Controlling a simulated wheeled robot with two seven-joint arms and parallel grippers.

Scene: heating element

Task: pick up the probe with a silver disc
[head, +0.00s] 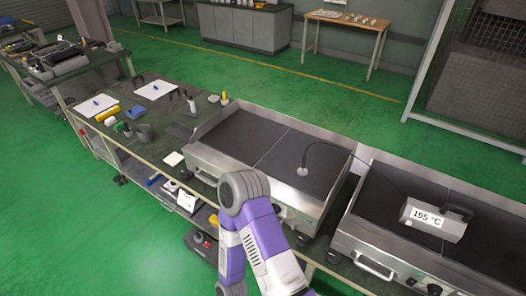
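The probe's silver disc (302,171) rests on the dark plate of the left griddle (268,142), near its right side. A thin black stem rises from the disc, and a dark cable arcs to the right. A silver handheld meter (434,220) with a dark handle reads 195 °C and lies over the right griddle. Part of my purple and white arm is at the bottom middle, in front of the left griddle. Neither of my grippers is in view.
The griddles stand side by side on a green-topped workbench (152,120). White papers (154,89), a yellow roll (107,114) and a grey mug (143,132) are on its left part. The griddles have raised metal rims. Green floor (60,220) is clear at left.

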